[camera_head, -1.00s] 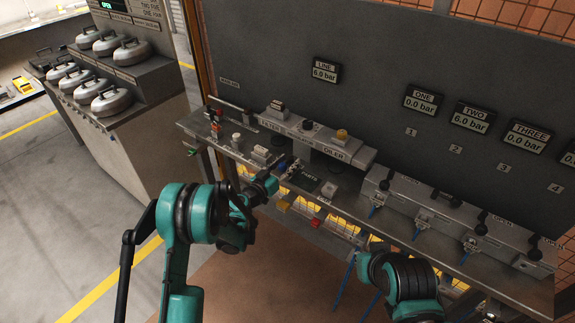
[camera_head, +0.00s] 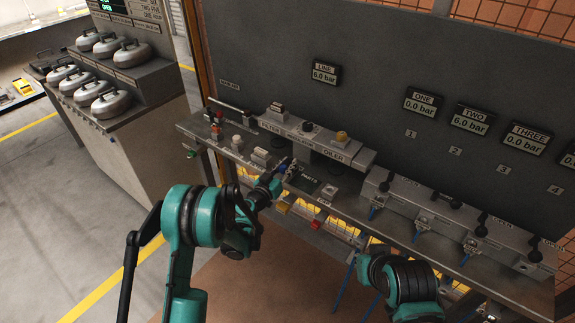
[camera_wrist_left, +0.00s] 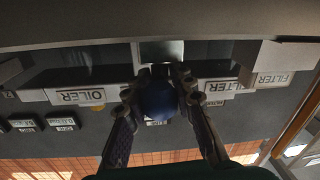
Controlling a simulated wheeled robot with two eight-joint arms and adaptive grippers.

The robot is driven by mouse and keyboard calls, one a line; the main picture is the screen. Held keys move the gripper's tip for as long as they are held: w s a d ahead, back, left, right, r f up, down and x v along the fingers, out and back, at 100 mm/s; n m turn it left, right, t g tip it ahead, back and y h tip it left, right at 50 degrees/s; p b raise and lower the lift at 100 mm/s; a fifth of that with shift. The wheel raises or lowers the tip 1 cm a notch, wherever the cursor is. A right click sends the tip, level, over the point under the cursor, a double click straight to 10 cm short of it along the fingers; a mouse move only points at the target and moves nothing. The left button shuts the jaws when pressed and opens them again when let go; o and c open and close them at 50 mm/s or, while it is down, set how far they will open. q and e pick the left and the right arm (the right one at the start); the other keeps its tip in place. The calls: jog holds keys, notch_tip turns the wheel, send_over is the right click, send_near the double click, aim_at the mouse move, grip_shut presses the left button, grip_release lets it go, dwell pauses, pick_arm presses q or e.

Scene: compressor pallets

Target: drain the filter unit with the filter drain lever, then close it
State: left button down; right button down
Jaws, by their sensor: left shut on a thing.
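The filter unit (camera_head: 272,124) is the left block of the grey housing on the bench, with the FILTER label on its front. The FILTER label (camera_wrist_left: 222,86) shows upside down in the left wrist view. My left gripper (camera_head: 287,168) is below and in front of the housing. The lever's shaft is hidden. My right arm shows at lower right, but its gripper is not visible.
The oiler (camera_head: 337,150) stands right of the filter, with an amber knob above. A row of valve blocks (camera_head: 430,205) with blue hoses runs right. The line gauge (camera_head: 325,73) reads 6.0 bar.

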pick_arm(q)
jog(key=n+t+y, duration=0.1)
jog(key=n+y, duration=0.1)
jog(key=y, duration=0.1)
jog(key=d+n+t+y, duration=0.1)
jog(key=n+y, duration=0.2)
jog(key=y, duration=0.1)
jog(key=shift+s+d, duration=0.15)
jog(key=shift+s, duration=0.05)
jog(key=shift+w+d+n+y, duration=0.15)
jog(key=shift+n+y, duration=0.9)
jog(key=shift+y, duration=0.65)
jog(key=shift+s+d+n+y, duration=0.1)
jog(key=shift+n+y, duration=0.95)
jog(key=shift+y, duration=0.65)
jog(key=c, duration=1.2)
grip_release()
jog(key=shift+w, duration=0.1)
jog(key=v, duration=1.2)
